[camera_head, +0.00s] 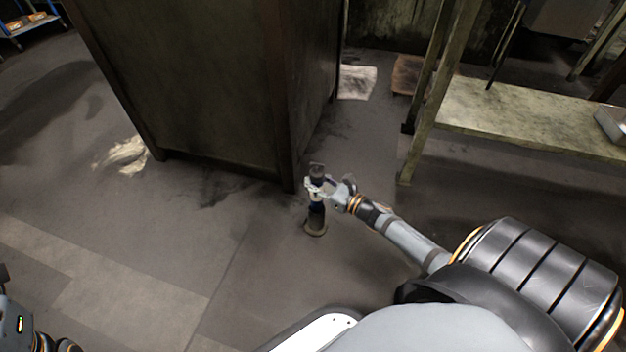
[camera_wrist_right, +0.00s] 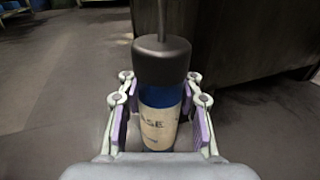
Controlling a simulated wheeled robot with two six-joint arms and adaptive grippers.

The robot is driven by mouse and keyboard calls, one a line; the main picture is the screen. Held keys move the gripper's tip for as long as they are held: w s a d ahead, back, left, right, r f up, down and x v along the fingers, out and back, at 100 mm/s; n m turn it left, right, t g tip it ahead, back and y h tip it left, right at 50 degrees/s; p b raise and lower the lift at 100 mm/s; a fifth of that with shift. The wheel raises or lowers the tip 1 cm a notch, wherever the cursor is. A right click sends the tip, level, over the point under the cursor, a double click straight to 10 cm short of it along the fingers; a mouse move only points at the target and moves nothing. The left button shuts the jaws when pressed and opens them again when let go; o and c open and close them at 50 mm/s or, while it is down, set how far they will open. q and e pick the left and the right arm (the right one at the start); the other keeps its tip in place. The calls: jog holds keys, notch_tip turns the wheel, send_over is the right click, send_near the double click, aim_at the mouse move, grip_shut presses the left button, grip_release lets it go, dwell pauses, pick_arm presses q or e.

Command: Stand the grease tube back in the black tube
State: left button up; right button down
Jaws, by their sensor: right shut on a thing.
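The grease tube (camera_wrist_right: 160,122) has a dark cap with a thin rod on top, a blue band and a cream label reading "ASE". My right gripper (camera_head: 318,188) is shut on it, with purple pads on either side in the right wrist view. In the head view the grease tube (camera_head: 316,172) looks upright, with its cap above the fingers. Below the fingers, a dark cylinder ends in a wider brownish base (camera_head: 315,231) at floor level. I cannot tell where the grease tube ends and the black tube begins. My left gripper is not in view.
A tall dark cabinet (camera_head: 190,80) stands just left of and behind the gripper. A worn bench (camera_head: 530,115) with wooden legs is at the right. Pale rags (camera_head: 357,82) and (camera_head: 122,155) lie on the floor. The floor in front and left is clear.

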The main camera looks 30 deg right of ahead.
jog(key=shift+f+b, duration=2.15)
jog(key=shift+f, duration=0.5)
jog(key=c, duration=0.8)
grip_release()
jog(key=shift+f, duration=0.1)
jog(key=v, duration=1.2)
jog(key=shift+d, duration=0.1)
